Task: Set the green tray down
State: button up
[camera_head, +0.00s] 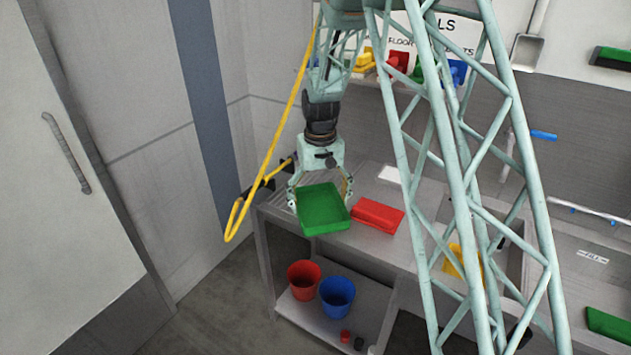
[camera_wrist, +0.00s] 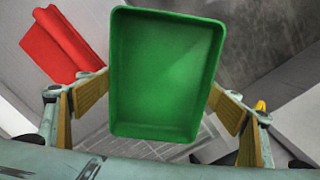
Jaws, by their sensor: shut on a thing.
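The green tray (camera_head: 322,208) is a shallow open box, and it looks empty. In the head view it is at the left end of the steel counter, in front of my gripper (camera_head: 320,190). In the wrist view the green tray (camera_wrist: 165,75) fills the middle, with the two fingers of my gripper (camera_wrist: 165,105) on either side of its near part. My gripper is shut on the tray. I cannot tell whether the tray's underside touches the counter (camera_head: 365,240) or is a little above it.
A red bucket (camera_head: 303,281) and a blue bucket (camera_head: 337,297) stand on the shelf below. A yellow thing (camera_head: 462,262) is farther right, partly behind my arm's lattice. A yellow hose (camera_head: 275,130) hangs on the left.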

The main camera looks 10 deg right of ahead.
aim_at(306, 183)
jog(key=shift+w, duration=0.1)
jog(key=w+r+m+p, duration=0.2)
jog(key=w+m+p, duration=0.1)
jog(key=w, duration=0.6)
jog(key=w+r+m+p, duration=0.3)
jog(key=w+m, duration=0.3)
jog(key=w, duration=0.2)
jog(key=shift+w+a+r, duration=0.2)
jog(key=shift+w+a, duration=0.05)
jog(key=shift+w, duration=0.15)
jog(key=shift+f, duration=0.1)
jog(key=shift+f, duration=3.05)
jog(key=shift+f, duration=1.85)
jog(key=shift+f, duration=0.1)
jog(key=o, duration=0.5)
jog(key=shift+f, duration=0.1)
jog(key=shift+c, duration=0.2)
jog(key=o, duration=0.4)
